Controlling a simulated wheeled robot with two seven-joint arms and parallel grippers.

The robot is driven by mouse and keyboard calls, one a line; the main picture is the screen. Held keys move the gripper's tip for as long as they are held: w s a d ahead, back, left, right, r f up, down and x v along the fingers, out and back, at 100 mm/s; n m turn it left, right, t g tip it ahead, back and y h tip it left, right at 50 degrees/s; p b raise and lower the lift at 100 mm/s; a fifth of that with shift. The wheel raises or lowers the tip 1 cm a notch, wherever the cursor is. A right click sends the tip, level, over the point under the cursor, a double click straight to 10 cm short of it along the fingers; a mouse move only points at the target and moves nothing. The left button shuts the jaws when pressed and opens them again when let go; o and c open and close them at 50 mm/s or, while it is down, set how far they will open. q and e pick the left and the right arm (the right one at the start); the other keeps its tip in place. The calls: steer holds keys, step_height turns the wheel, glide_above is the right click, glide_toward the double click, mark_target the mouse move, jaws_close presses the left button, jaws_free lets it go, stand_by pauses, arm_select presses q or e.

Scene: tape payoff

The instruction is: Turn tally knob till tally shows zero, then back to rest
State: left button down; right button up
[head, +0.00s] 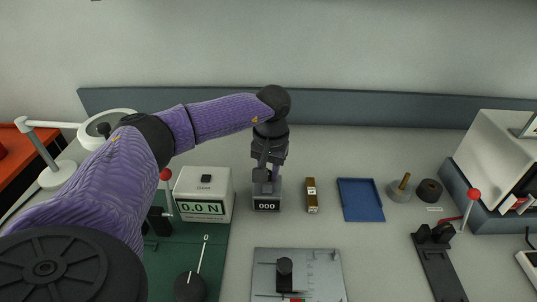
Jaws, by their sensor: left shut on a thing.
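The tally (266,205) is a small grey box at the middle of the bench, and its front display appears to read 000. My left arm comes in from the left, and its gripper (266,172) points down onto the top of the tally. The jaws are shut on the tally knob, which is mostly hidden by the fingers. My right gripper is not in view.
A white force display (203,194) reading 0.0 N stands left of the tally. A brown block (312,195) and a blue tray (361,199) lie to its right. A metal plate (320,268) with a black knob is in front. A red-balled lever (473,195) stands at right.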

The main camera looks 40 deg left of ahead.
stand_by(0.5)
arm_select(q)
steer(key=shift+c, duration=2.4)
jaws_free()
step_height(320, 180, up, 10)
steer(key=p, duration=0.2)
steer(key=shift+d, duration=0.2)
steer(key=shift+w, duration=0.1)
